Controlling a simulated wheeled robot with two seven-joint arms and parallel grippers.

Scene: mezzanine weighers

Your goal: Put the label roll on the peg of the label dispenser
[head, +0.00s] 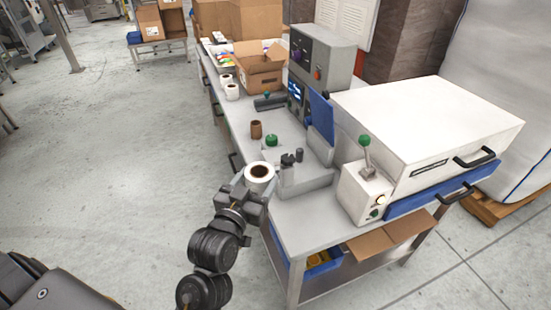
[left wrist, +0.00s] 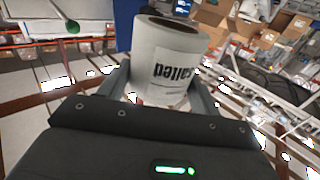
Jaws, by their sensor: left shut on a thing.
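My left gripper (head: 256,184) is shut on a white label roll (head: 260,173) with a brown core, held upright near the table's left edge. In the left wrist view the roll (left wrist: 170,62) sits between the two fingers, with printed text on its side and its open core at the top. A grey device (head: 305,178) with a dark knob and a short dark post (head: 299,155) stands just right of the roll in the head view; it looks like the label dispenser. I cannot tell which part is its peg. The roll appears apart from the post. My right gripper is out of view.
The grey table (head: 285,232) also holds a brown cup (head: 256,129), a green button (head: 271,140), other white rolls (head: 232,92) and an open carton (head: 262,75). A lever box (head: 366,192) and a large white machine (head: 430,125) stand to the right.

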